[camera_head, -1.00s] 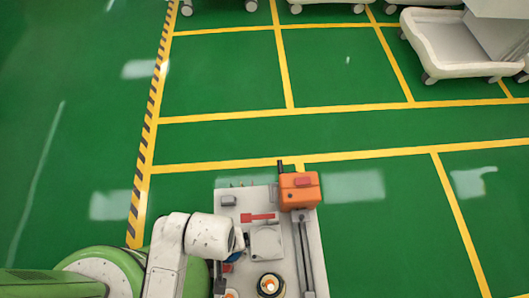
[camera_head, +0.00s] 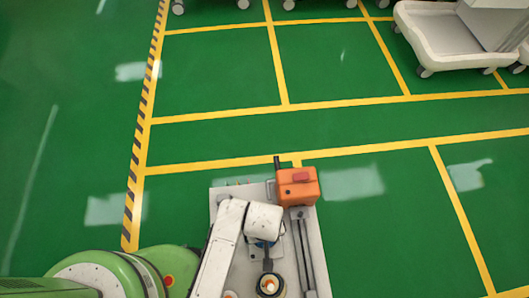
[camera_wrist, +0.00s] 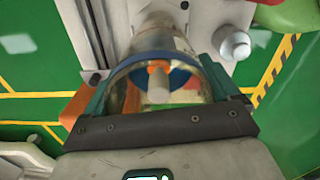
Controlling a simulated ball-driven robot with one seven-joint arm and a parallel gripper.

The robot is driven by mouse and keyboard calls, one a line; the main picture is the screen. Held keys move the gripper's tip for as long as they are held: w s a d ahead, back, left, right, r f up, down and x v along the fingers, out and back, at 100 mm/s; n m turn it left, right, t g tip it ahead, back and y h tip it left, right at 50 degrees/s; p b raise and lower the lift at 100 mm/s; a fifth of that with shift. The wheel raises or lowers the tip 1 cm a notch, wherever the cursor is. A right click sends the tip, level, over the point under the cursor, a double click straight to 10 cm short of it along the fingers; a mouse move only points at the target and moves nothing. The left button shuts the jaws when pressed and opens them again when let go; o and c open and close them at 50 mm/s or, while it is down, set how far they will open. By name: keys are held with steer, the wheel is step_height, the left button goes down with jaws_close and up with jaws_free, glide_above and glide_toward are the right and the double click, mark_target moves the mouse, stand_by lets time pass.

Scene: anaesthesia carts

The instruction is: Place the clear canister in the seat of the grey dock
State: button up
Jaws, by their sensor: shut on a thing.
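The clear canister (camera_wrist: 158,88) shows in the wrist view, see-through with a blue ring and a pale core with orange inside. My gripper (camera_wrist: 160,76) is shut on it, with teal pads at its left and right sides. In the head view my forearm and wrist hide most of the gripper and the canister. The wrist view shows no clear seat, and whether the canister touches anything below is hidden.
A light grey cart top (camera_head: 222,205) lies under my arm. An orange box (camera_head: 297,187) stands at its far right corner, above a grey rail (camera_head: 305,250). A round black and orange item (camera_head: 268,285) stands near the front. Green floor surrounds the cart; a white cart (camera_head: 445,45) stands far right.

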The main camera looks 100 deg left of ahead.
steer(key=shift+f, duration=0.35)
steer(key=o, duration=1.4)
step_height(320, 180, up, 12)
steer(key=p, duration=0.2)
steer(key=shift+r+p, duration=0.15)
steer(key=shift+p, duration=0.2)
